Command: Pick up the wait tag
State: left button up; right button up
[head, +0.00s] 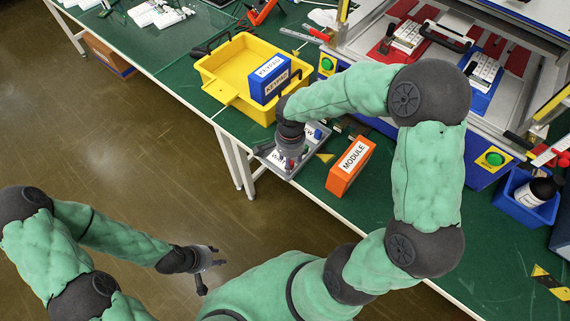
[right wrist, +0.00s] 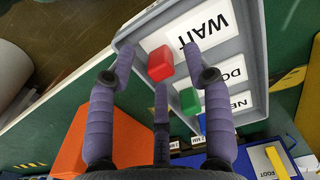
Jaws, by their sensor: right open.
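A grey tray (right wrist: 262,62) has white labels reading WAIT (right wrist: 205,28), DO and NE, the last two partly hidden. A red block (right wrist: 161,63) lies by the WAIT label, a green block (right wrist: 189,101) by the DO label, and a blue block by the third label. My right gripper (right wrist: 158,58) is open, its fingers on either side of the red block from this view; contact cannot be told. In the head view my right gripper (head: 290,148) is over the tray (head: 272,166) and hides much of it. My left gripper (head: 213,258) is open and empty over the floor.
An orange MODULE box (head: 350,166) stands right of the tray. A blue KEYPAD box (head: 269,78) sits at the yellow bin (head: 228,62) behind it. A blue test machine (head: 490,158) and a blue bin (head: 528,200) are to the right. The green table's front edge is near the tray.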

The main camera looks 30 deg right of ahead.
notch_tip(320, 180, down, 2)
jog(key=shift+f+b, duration=0.1)
jog(key=shift+b, duration=0.2)
grip_shut()
jog(key=shift+r, duration=0.2)
